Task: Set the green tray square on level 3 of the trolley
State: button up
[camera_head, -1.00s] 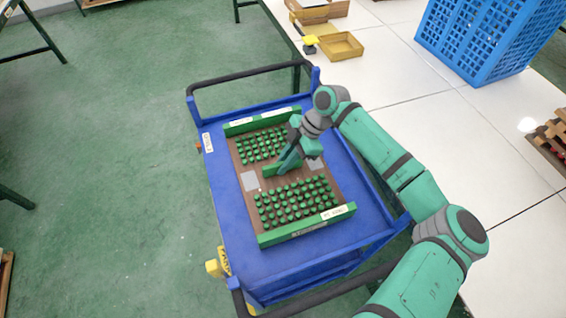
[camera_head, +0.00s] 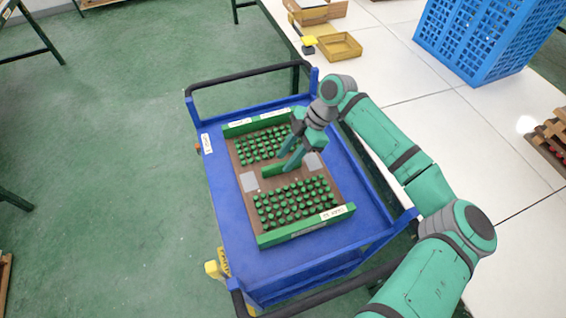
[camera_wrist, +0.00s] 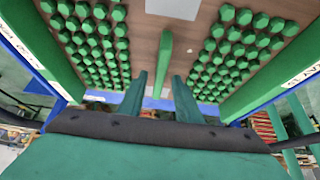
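The green tray (camera_head: 304,229) has green end walls, a brown base, rows of green pegs and a green handle bar (camera_head: 272,170) across its middle. It lies on the blue top deck of the trolley (camera_head: 231,237), its sides looking roughly in line with the deck edges. My gripper (camera_head: 284,163) is just above and to the right of the bar, fingers apart. The lower decks are mostly hidden.
The trolley has dark handle bars at both ends. A white floor lies to the right, with a blue crate (camera_head: 472,38) and a small yellow tray (camera_head: 340,46) on it.

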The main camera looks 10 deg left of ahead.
jog(key=v, duration=0.8)
jog(key=shift+w+d+r, duration=0.1)
jog(key=shift+d+r, duration=0.05)
jog(key=shift+r, duration=0.2)
